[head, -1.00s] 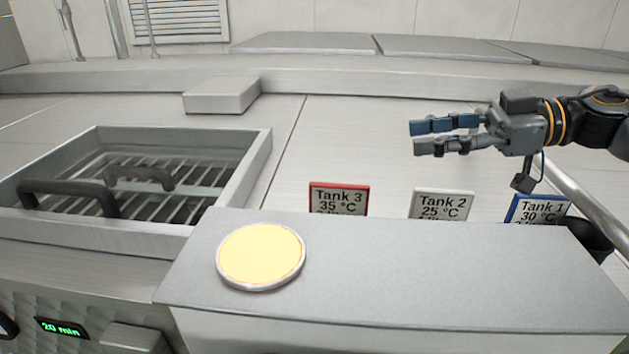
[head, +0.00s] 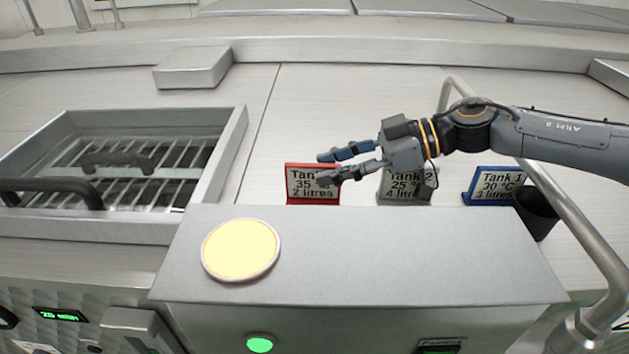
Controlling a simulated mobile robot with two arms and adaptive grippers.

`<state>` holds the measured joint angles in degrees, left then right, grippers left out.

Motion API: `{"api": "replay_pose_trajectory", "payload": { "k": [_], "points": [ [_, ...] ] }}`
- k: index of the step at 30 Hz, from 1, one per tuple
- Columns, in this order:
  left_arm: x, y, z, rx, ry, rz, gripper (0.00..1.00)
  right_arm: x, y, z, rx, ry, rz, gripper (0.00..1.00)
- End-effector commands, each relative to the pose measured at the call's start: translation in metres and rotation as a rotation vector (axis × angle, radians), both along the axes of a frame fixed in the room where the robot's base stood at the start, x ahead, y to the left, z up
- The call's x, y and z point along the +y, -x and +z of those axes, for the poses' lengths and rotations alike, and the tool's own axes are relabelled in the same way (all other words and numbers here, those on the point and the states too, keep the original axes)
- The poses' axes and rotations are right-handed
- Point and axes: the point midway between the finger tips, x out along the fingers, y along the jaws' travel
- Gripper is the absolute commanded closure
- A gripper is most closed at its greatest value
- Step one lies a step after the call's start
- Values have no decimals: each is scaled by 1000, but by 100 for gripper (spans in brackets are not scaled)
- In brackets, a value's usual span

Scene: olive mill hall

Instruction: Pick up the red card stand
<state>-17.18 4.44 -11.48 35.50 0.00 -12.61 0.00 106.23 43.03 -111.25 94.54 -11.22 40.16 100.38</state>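The red card stand (head: 299,184) stands upright on the metal worktop behind the grey box, left of two other card stands. Its card reads Tank 3, 35, 2 litres, partly covered by my fingers. My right gripper (head: 322,168) comes in from the right, with its two fingers apart and pointing left. The fingertips overlap the right part of the red stand in the head view; I cannot tell whether they touch it. Nothing shows between the fingers that is clearly held. My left gripper is not in view.
A grey card stand (head: 408,186) for Tank 2 is partly behind my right gripper. A blue card stand (head: 491,187) for Tank 1 and a dark cup (head: 536,212) stand farther right, near a metal rail (head: 575,225). A grey box (head: 390,250) is in front; a sunken rack (head: 150,165) lies left.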

Motion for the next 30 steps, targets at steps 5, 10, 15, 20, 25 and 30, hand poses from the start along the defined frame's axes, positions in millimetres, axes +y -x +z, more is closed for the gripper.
{"api": "replay_pose_trajectory", "payload": {
  "k": [5,10,15,20,25,30],
  "points": [
    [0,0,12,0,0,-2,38,23,0,-7,2,0,1,62],
    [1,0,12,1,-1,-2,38,28,-1,-11,0,-1,-1,62],
    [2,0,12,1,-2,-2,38,27,-1,-11,0,-1,-1,70],
    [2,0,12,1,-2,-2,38,27,-1,-11,0,-1,-1,100],
    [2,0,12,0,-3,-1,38,27,-1,-10,-1,-1,-1,100],
    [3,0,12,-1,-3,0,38,27,-1,-10,-1,-1,-1,100]
  ]
}}
